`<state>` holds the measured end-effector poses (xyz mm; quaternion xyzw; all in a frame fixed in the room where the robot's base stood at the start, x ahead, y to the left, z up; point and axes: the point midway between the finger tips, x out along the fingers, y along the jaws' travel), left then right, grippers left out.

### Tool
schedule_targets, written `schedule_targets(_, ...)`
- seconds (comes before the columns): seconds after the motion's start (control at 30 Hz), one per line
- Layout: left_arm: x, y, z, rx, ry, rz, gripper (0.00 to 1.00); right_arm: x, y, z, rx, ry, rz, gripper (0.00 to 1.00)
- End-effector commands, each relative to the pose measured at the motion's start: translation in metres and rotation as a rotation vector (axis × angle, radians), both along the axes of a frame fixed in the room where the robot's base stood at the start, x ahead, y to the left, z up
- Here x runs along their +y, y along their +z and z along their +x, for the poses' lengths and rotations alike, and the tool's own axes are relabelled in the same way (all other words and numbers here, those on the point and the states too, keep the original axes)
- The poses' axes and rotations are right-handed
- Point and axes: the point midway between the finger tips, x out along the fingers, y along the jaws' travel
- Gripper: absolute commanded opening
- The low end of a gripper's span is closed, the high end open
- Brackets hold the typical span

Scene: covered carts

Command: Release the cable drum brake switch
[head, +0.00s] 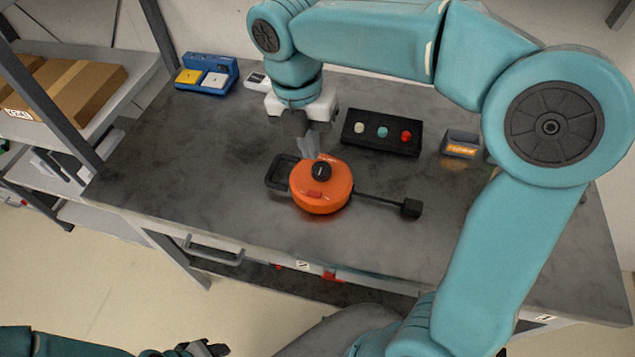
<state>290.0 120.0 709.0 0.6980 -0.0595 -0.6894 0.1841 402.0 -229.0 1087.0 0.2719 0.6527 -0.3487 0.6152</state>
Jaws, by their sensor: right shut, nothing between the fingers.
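The orange cable drum (334,199) lies on the grey table (225,140), with a black knob on top, a black loop handle at its left and a black plug (411,208) on a lead at its right. A small red part (314,194) sits on its front top, and another reddish part shows near its back edge; I cannot tell which is the brake switch. My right gripper (309,155) points down, shut and empty, just above the drum's back left edge; contact is unclear. My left gripper (205,348) is partly in view at the bottom edge, away from the drum.
Behind the drum are a black box with three buttons (382,146), a blue case (228,84) and a small dark box with an orange label (461,145). A shelf with a cardboard box (80,85) stands left. The table's front left is clear.

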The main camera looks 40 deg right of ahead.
Motion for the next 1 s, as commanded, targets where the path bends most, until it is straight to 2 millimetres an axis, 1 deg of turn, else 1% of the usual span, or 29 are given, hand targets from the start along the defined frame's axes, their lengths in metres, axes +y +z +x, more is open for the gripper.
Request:
schedule_targets(0.03,0.0,-0.002,0.0,0.0,0.0,0.0,0.43,-0.001,-0.012,-0.002,0.005,0.0,-0.001,0.0)
schedule_targets(0.1,0.0,-0.004,0.0,0.0,0.0,0.0,0.43,-0.002,-0.028,-0.003,0.005,0.001,-0.001,0.0)
schedule_targets(0.3,0.0,-0.007,0.0,0.0,0.0,0.0,0.43,-0.005,-0.07,-0.007,0.004,0.001,-0.001,0.0)
schedule_targets(0.4,0.0,-0.007,0.0,0.0,0.0,0.0,0.43,-0.006,-0.088,-0.009,0.005,0.002,-0.001,0.0)
schedule_targets(0.5,0.0,-0.008,0.0,0.0,0.0,0.0,0.43,-0.007,-0.102,-0.01,0.004,0.001,0.001,0.0)
schedule_targets(0.6,0.0,-0.008,0.0,0.0,0.0,0.0,0.43,-0.008,-0.111,-0.01,0.002,0.0,0.0,0.0)
schedule_targets(0.7,0.0,-0.008,0.0,0.0,0.0,0.0,0.43,-0.008,-0.116,-0.011,0.001,0.001,0.0,0.0)
schedule_targets(1.0,0.0,-0.008,0.0,0.0,0.0,0.0,0.43,-0.008,-0.117,-0.011,0.0,0.001,0.0,0.0)
